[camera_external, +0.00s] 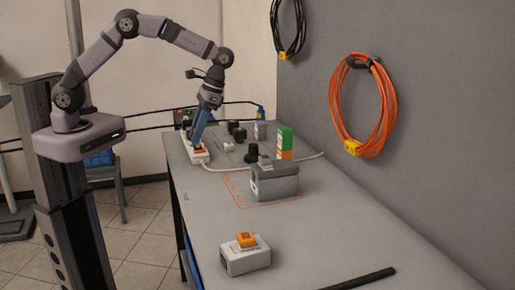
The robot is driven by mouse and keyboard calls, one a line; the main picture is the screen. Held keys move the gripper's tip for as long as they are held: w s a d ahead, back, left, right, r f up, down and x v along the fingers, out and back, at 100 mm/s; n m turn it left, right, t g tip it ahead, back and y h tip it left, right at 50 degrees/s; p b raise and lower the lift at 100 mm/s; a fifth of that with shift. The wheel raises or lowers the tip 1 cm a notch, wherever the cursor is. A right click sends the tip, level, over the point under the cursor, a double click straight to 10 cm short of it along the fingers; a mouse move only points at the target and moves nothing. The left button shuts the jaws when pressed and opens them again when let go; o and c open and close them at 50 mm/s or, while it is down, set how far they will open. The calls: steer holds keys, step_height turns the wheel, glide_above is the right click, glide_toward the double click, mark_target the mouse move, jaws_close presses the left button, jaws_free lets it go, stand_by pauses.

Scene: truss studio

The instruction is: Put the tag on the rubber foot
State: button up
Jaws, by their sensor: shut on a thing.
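My gripper (196,143) points down with its long blue fingers over the white power strip (196,156) at the far left of the table. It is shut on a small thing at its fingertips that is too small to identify. An orange patch shows there, but I cannot tell whether it is the tag or part of the strip. A short black round piece (251,154) stands on the table right of my gripper and may be the rubber foot. I cannot pick out the tag for certain.
Small black and white items cluster behind. A white box with an orange top (245,256) is nearer, and a black bar (358,281) lies in front. The table (330,220) is clear at right.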

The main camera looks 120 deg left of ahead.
steer(key=shift+w+a+m+y, duration=0.3)
steer(key=shift+a+m, duration=0.25)
steer(key=shift+m, duration=0.05)
steer(key=w+a+r+m+t+y, duration=0.1)
steer(key=w+a+r+m+y, duration=0.15)
steer(key=a+m, duration=0.5)
steer(key=w+a+r+m+t+y+p, duration=0.15)
steer(key=w+a+m, duration=0.3)
steer(key=m, duration=0.55)
steer(key=w+a+r+m+t+y, duration=0.1)
steer(key=w+a+r+m+y, duration=0.15)
steer(key=a+m, duration=0.45)
steer(key=m+p, duration=0.1)
steer(key=p, duration=0.2)
glide_above(253, 145)
steer(key=shift+y, duration=0.25)
steer(key=shift+a+f, duration=0.2)
steer(key=shift+f, duration=4.85)
steer(key=shift+f, duration=0.2)
steer(key=o, duration=1)
steer(key=shift+r, duration=0.1)
